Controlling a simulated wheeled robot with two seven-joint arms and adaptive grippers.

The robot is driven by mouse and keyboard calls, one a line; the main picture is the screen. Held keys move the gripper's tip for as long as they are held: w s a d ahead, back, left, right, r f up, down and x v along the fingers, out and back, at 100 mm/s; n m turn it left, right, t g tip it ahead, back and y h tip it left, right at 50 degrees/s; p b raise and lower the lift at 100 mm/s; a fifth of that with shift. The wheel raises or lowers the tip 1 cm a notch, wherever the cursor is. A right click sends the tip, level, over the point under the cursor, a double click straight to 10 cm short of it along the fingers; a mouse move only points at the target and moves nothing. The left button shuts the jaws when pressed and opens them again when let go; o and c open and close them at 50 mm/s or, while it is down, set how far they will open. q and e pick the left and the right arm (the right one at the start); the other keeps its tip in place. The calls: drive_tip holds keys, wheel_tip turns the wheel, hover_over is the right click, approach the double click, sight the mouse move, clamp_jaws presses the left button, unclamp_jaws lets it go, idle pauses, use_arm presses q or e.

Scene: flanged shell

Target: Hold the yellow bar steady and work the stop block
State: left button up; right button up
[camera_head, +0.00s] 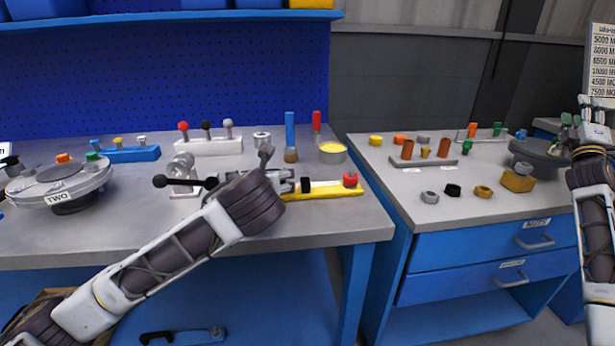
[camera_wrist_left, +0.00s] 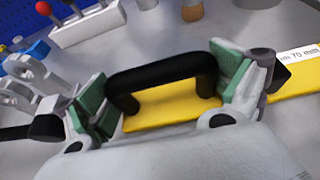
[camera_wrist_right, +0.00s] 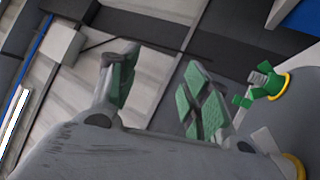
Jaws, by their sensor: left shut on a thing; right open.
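The yellow bar (camera_head: 330,192) lies on the left bench near its front edge, mostly covered at its left part by my left gripper (camera_head: 297,186). In the left wrist view the bar (camera_wrist_left: 165,108) carries a black arched handle (camera_wrist_left: 160,68), and my left gripper (camera_wrist_left: 165,95) is shut on that handle with green pads at its two ends. A red knob (camera_head: 350,179) sits at the bar's right end in the head view; I cannot tell if it belongs to the stop block. My right gripper (camera_head: 590,112) is raised at the far right, open and empty (camera_wrist_right: 155,95).
A grey clamp with a black-knobbed lever (camera_head: 182,175) stands left of my left gripper. A round fixture marked TWO (camera_head: 62,185) is at far left. A yellow-topped tin (camera_head: 332,152) is behind the bar. The right bench (camera_head: 400,190) holds several small parts; a gap separates the benches.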

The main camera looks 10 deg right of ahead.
drive_tip(key=w+a+r+n+t+y, duration=0.1)
drive_tip(key=w+a+r+n+y, duration=0.3)
drive_tip(key=a+n+y, duration=0.6)
drive_tip(key=w+a+r+n+t+y, duration=0.2)
drive_tip(key=w+a+r+n+y, duration=0.4)
drive_tip(key=a, duration=0.7)
drive_tip(key=w+a+r+n+t+y, duration=0.1)
drive_tip(key=w+a+r+n+y, duration=0.1)
drive_tip(key=a+n+y, duration=0.65)
drive_tip(key=a+r+n+g+y, duration=0.2)
drive_tip(key=a+n+g+y, duration=0.6)
drive_tip(key=a, duration=0.9)
drive_tip(key=s+a+f+n+g, duration=0.2)
drive_tip(key=a+n+g, duration=0.15)
drive_tip(key=a, duration=0.35)
drive_tip(key=s+a+f+n+g+h, duration=0.1)
drive_tip(key=s+a+n+g, duration=0.1)
drive_tip(key=a+g, duration=0.35)
drive_tip(key=s+a+f+n+g, duration=0.2)
drive_tip(key=a+n+g, duration=0.1)
drive_tip(key=a, duration=0.5)
drive_tip(key=s+f+n+g+h, duration=0.3)
drive_tip(key=s+f+h, duration=0.3)
drive_tip(key=f+h, duration=0.5)
drive_tip(key=shift+s+a+f+h, duration=0.2)
drive_tip(key=shift+a+h, duration=0.1)
drive_tip(key=shift+h, duration=0.55)
